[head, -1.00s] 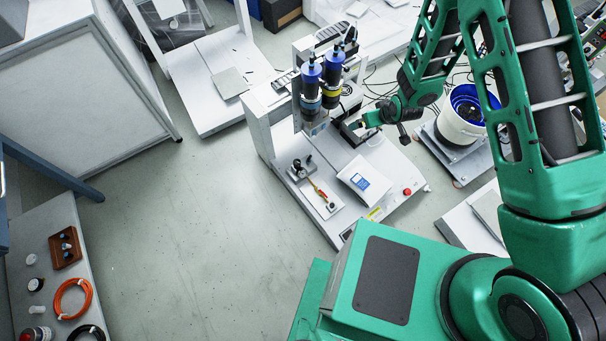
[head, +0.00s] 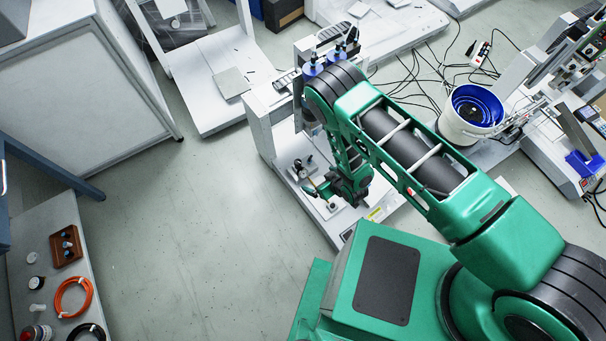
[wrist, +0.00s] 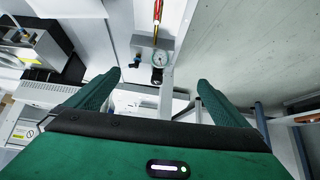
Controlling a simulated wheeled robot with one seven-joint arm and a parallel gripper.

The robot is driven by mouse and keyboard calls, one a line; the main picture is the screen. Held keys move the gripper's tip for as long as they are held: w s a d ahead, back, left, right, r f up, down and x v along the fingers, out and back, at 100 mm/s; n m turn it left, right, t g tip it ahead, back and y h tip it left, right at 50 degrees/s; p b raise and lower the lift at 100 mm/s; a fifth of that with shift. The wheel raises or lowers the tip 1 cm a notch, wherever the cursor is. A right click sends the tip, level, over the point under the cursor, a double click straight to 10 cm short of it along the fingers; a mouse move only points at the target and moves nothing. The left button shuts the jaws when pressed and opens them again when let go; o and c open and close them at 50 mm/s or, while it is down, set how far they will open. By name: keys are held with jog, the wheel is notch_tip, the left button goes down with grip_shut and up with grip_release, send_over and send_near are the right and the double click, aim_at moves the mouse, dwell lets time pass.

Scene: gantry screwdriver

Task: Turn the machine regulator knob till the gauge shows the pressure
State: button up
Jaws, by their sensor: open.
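In the wrist view, a small round white gauge (wrist: 159,58) sits on a grey block (wrist: 146,43). A dark round knob (wrist: 157,75) shows just below the gauge, close against it. The dial is too small to read. My gripper (wrist: 150,92) is open and empty. Its two green fingers stand wide apart, with the gauge and knob beyond and between them, not visibly touched. In the head view, my gripper (head: 346,190) hangs over the front of the white machine, and my arm hides much of it.
A red and yellow rod-like piece (wrist: 157,14) lies by the grey block. In the head view, a white bucket with a blue inside (head: 472,112) stands right of my arm. A bench with orange tubing (head: 73,297) is at lower left. Open floor lies left of the machine.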

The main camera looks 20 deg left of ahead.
jog(key=x, duration=0.7)
jog(key=shift+w+f, duration=0.1)
dwell(0.4)
jog(key=v, duration=1)
